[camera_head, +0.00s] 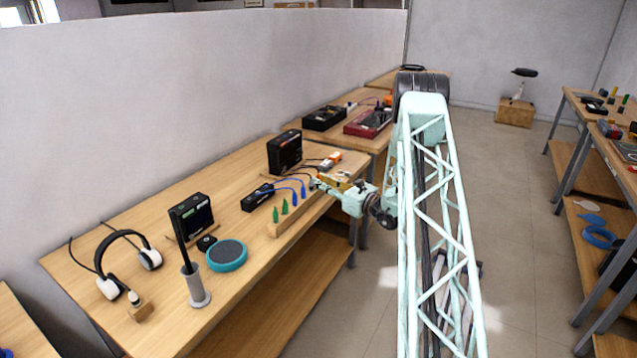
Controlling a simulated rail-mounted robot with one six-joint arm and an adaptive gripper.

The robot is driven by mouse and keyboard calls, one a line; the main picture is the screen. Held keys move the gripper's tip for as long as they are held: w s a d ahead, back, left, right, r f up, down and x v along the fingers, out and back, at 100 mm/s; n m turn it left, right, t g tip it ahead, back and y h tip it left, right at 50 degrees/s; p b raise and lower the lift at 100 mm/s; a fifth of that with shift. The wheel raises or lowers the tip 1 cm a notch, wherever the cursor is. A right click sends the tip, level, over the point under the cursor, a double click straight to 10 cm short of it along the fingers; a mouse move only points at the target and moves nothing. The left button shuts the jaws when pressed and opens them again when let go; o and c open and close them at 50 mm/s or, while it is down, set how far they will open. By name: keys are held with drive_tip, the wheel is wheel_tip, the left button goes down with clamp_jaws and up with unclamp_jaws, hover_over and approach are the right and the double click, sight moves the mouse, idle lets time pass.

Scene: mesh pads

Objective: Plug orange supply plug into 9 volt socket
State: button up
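My gripper (317,184) reaches in from the right over the right end of the near bench. It is small in view, and I cannot tell whether its fingers are open or shut. It is close to a wooden rack (289,216) that bears green and blue plugs. A small orange-and-white item (333,159) lies behind the gripper. It may be the orange supply, but its plug cannot be made out. A black box with a dark front (285,152) stands behind the rack. I can read no 9 volt marking, so the socket cannot be told apart.
Blue leads run from a black block (257,197) to the rack. A yellowish item (337,181) sits beside my gripper. Headphones (126,260), a teal disc (227,255) and a grey cylinder holder (196,288) stand further left.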

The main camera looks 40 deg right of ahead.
drive_tip(key=shift+w+a, duration=0.1)
drive_tip(key=shift+w, duration=0.75)
drive_tip(key=shift+c, duration=0.5)
drive_tip(key=c, duration=0.5)
